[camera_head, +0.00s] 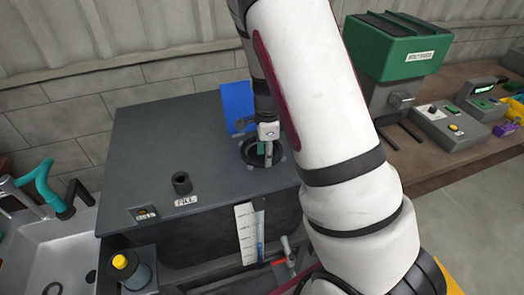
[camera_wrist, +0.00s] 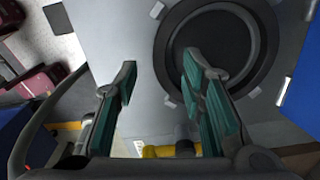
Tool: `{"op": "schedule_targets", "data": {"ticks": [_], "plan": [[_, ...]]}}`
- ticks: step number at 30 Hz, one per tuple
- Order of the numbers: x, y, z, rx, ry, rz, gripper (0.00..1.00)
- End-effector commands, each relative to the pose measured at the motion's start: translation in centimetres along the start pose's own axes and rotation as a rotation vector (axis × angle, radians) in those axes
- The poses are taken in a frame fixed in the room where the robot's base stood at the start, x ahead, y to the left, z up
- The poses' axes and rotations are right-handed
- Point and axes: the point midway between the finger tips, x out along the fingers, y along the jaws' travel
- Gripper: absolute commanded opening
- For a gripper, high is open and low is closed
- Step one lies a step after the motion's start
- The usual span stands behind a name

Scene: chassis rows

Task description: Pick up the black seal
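A black ring, which looks like the seal (camera_head: 244,153), lies flat on top of the dark grey tank (camera_head: 150,130) around a dark round opening. In the wrist view the black ring (camera_wrist: 163,48) fills the upper right, with small light grey tabs around its edge. My gripper (camera_head: 266,156) is over the ring in the head view and covers part of it. In the wrist view my gripper (camera_wrist: 159,70) is open and empty. Its left teal-padded finger is outside the ring's left side, and its right one overlaps the dark middle. I cannot tell the height of the fingertips.
A blue panel (camera_head: 237,106) stands behind the ring. A short black FILL pipe (camera_head: 181,184) rises from the tank top. A green-topped machine (camera_head: 395,50) stands on the bench at right.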

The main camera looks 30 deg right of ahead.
Motion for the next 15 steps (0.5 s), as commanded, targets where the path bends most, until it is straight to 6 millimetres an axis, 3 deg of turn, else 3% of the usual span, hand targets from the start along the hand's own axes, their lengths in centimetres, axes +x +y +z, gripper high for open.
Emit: {"op": "schedule_targets", "data": {"ticks": [6,14,15], "plan": [[2.4,0.0,-0.1,0.000,0.000,0.001,0.37],[2.7,-0.1,-0.1,-0.001,0.000,0.000,0.37],[2.7,-0.1,-0.1,-0.001,0.000,-0.001,0.30]]}}
